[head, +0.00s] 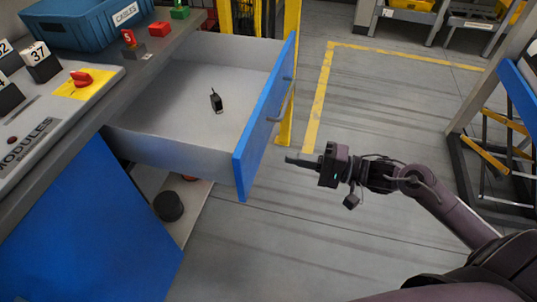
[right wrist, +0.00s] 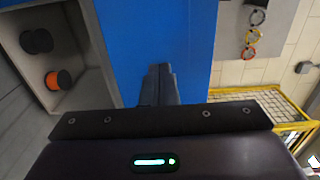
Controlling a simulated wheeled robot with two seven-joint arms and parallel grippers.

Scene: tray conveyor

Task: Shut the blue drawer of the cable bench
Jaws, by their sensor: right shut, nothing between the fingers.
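The blue drawer (head: 262,125) of the cable bench stands pulled well out. Its blue front faces right in the head view and has a thin handle (head: 288,100) on it. A small black item (head: 216,101) lies on the drawer's pale floor. My right gripper (head: 290,160) is shut and empty. It is to the right of the drawer front, pointing left at it, with a gap that seems to remain between them. In the right wrist view the closed fingers (right wrist: 160,82) show against a blue panel (right wrist: 150,30). My left gripper is not in view.
The bench top holds a blue CABLES bin (head: 85,25), number blocks (head: 40,62) and a red switch (head: 82,78). Below the drawer a shelf carries a black spool (head: 168,206). A yellow frame (head: 290,60) stands behind the drawer.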

